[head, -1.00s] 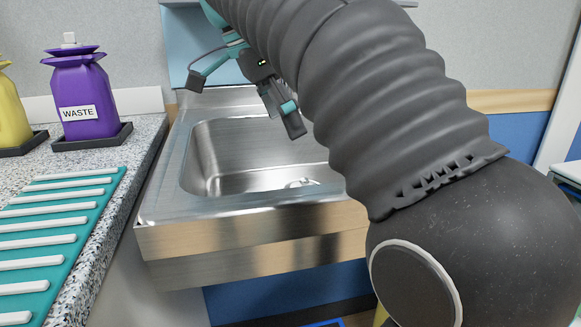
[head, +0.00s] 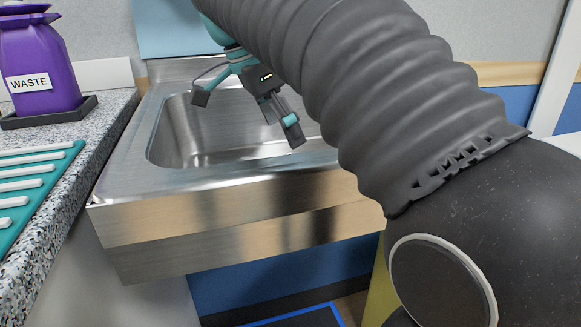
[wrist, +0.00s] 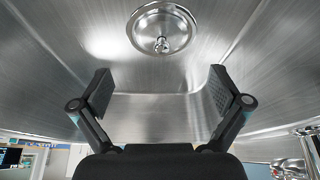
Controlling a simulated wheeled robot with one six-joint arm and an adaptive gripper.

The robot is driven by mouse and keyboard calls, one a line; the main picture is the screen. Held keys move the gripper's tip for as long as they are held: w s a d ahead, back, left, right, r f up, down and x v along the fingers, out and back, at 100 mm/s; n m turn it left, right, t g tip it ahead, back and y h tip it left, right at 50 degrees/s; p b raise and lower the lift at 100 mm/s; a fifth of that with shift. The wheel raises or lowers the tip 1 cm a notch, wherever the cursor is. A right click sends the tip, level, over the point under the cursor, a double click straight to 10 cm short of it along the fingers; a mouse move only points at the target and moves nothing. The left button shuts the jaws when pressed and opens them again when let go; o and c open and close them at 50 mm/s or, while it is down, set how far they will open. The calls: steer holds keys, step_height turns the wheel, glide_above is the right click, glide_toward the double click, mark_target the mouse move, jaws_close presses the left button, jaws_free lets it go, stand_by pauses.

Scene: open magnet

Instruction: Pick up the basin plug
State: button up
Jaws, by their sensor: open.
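The basin plug (wrist: 161,43) shows in the wrist view as a small shiny metal knob in the middle of the round drain fitting (wrist: 143,22), near the top of the picture. My gripper (wrist: 160,92) is open and empty, its two dark pads well apart. The plug lies beyond the pads, between their directions, with a gap to both. In the head view my gripper (head: 248,117) hangs over the steel sink (head: 225,182), its fingers pointing down into the basin. The plug cannot be seen in the head view.
A purple bottle labelled WASTE (head: 38,62) stands in a dark tray (head: 60,116) on the speckled counter at left. A teal ribbed rack (head: 30,195) lies in front of it. Chrome fittings (wrist: 305,150) show at the wrist view's lower right. Basin walls surround the drain.

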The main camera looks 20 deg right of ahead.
mark_target(292, 153)
steer(key=shift+a+b+x, duration=0.1)
steer(key=shift+b+x, duration=0.2)
steer(key=shift+x, duration=0.9)
steer(key=shift+a+b+x, duration=0.15)
steer(key=shift+b+x, duration=0.15)
steer(key=shift+x, duration=0.9)
steer(key=shift+w+f, duration=0.1)
steer(key=shift+f, duration=0.05)
jaws_close()
